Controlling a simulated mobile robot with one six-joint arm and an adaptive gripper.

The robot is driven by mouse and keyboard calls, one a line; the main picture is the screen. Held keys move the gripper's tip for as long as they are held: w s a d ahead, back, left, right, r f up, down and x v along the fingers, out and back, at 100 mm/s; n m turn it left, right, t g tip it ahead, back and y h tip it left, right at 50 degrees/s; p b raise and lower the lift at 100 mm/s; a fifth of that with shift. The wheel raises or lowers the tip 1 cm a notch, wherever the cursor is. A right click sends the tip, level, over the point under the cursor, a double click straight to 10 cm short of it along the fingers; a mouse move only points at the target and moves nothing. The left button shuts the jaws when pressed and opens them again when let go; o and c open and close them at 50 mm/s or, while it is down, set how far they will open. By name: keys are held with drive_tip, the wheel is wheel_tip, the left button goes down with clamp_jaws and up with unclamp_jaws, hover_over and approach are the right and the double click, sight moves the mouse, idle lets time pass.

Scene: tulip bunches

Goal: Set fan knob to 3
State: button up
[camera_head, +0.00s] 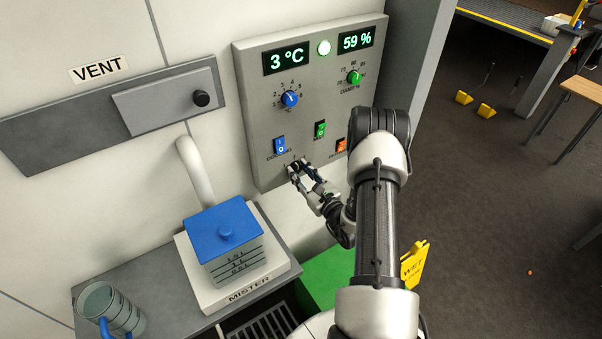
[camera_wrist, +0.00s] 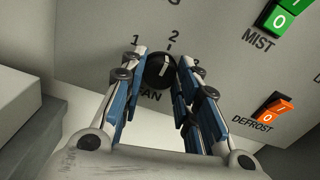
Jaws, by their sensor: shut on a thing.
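The fan knob (camera_wrist: 156,72) is a small black dial with a white pointer line, above the partly covered FAN label in the wrist view. The pointer leans up and slightly right, near the 2 mark. The 1 and 2 are readable; the number at the right is mostly hidden by a finger. My gripper (camera_wrist: 163,60) is shut on the knob, one finger on each side. In the head view my gripper (camera_head: 301,171) is at the panel's lower edge and hides the knob.
The grey control panel (camera_head: 252,111) carries a blue dial (camera_head: 290,99), a green dial (camera_head: 354,77) and a blue switch (camera_head: 280,145), green switch (camera_head: 320,129) and orange switch (camera_head: 341,145). A mister with a blue lid (camera_head: 222,223) stands lower left.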

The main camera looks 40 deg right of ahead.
drive_tip(key=shift+m, duration=0.3)
drive_tip(key=m, duration=0.5)
drive_tip(key=shift+m, duration=0.3)
drive_tip(key=m, duration=0.5)
drive_tip(key=shift+m, duration=0.3)
drive_tip(key=o, duration=1.1)
drive_tip(key=shift+d, duration=0.1)
